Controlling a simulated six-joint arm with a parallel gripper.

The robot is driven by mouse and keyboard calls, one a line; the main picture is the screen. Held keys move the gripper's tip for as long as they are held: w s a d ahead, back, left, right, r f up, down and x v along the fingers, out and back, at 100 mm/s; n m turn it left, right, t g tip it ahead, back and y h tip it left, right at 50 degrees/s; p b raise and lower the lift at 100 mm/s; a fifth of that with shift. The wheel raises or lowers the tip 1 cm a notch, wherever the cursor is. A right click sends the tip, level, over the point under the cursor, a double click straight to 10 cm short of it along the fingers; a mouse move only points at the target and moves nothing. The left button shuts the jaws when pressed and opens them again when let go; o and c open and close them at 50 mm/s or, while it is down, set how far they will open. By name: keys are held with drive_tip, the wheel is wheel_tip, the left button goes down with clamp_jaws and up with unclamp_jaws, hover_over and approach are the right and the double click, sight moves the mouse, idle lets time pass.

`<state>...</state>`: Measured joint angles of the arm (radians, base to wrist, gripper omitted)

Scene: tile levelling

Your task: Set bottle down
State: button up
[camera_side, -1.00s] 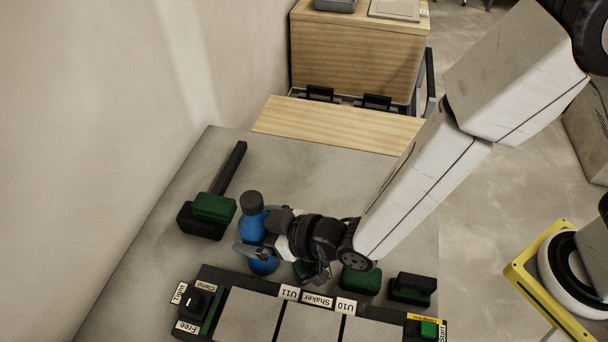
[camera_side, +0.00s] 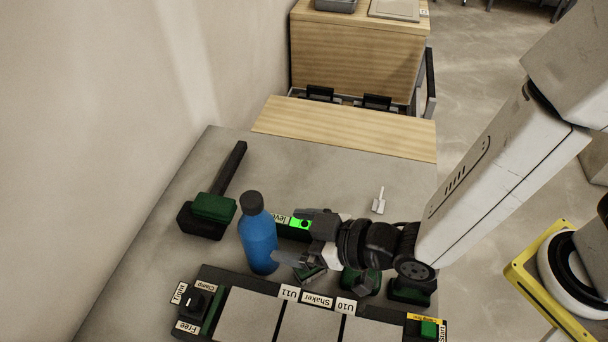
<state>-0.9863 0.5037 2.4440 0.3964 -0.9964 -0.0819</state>
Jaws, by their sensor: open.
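A blue bottle (camera_side: 259,240) with a dark cap stands upright on the grey table, left of my gripper. My gripper (camera_side: 290,242) is open and empty, its fingers pointing left toward the bottle with a small gap in the picture. The bottle's base shows just behind the shaker panel. A level with a bright green window (camera_side: 300,223) lies behind the gripper and is partly hidden by it.
The shaker panel (camera_side: 312,301) with grey tiles runs along the front. Green-and-black blocks sit under my wrist, partly hidden. A small white tool (camera_side: 379,201) lies behind the arm. The table's back middle is clear.

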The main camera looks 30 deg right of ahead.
idle(0.5)
drive_tip(key=shift+w+d, duration=0.25)
drive_tip(key=w+d+m+g+h, duration=0.2)
drive_tip(key=w+d+h, duration=0.1)
drive_tip(key=d, duration=0.5)
drive_tip(key=w+d+m+g+h, duration=0.2)
drive_tip(key=d, duration=0.6)
drive_tip(key=s+d+m+g+h, duration=0.1)
drive_tip(key=s+d+g, duration=0.1)
drive_tip(key=d, duration=0.6)
drive_tip(key=s+d+m+g+h, duration=0.1)
drive_tip(key=s+d+m+g, duration=0.1)
drive_tip(key=d, duration=0.6)
drive_tip(key=shift+s+r+h, duration=0.4)
drive_tip(key=shift+s+r, duration=0.05)
drive_tip(key=shift+s, duration=0.4)
